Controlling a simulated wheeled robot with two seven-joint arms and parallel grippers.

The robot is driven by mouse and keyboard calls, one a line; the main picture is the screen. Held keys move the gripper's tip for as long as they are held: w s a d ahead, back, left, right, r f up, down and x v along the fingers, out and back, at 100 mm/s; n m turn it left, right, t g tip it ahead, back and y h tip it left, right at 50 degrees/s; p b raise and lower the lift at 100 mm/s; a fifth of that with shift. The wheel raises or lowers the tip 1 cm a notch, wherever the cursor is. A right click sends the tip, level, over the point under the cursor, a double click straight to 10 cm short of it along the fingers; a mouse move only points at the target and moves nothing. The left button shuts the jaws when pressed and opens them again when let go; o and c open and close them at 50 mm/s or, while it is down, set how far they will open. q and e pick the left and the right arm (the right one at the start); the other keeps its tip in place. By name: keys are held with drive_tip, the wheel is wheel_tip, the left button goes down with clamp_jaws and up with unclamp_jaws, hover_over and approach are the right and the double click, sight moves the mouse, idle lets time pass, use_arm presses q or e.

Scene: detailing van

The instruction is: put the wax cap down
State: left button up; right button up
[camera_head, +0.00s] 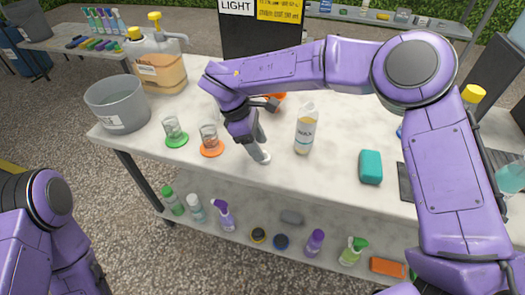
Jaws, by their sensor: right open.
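The wax bottle (305,130), white with a WAX label and a pale yellowish lower part, stands upright on the marble-look table (335,172). My right gripper (260,130) is open, just left of the bottle and low over the table. A small pale grey-white piece (262,157) shows at its lower end, at the tabletop. I cannot tell whether this is the wax cap or a fingertip. The bottle's top looks narrow and white; I cannot tell if a cap is on it. My left arm shows at the lower left, its gripper out of view.
A teal sponge (370,167) lies to the right. Several bottles stand on the lower shelf (190,227).

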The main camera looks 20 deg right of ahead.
drive_tip(key=v, duration=0.8)
drive_tip(key=shift+a+r, duration=0.25)
drive_tip(key=shift+r, duration=0.05)
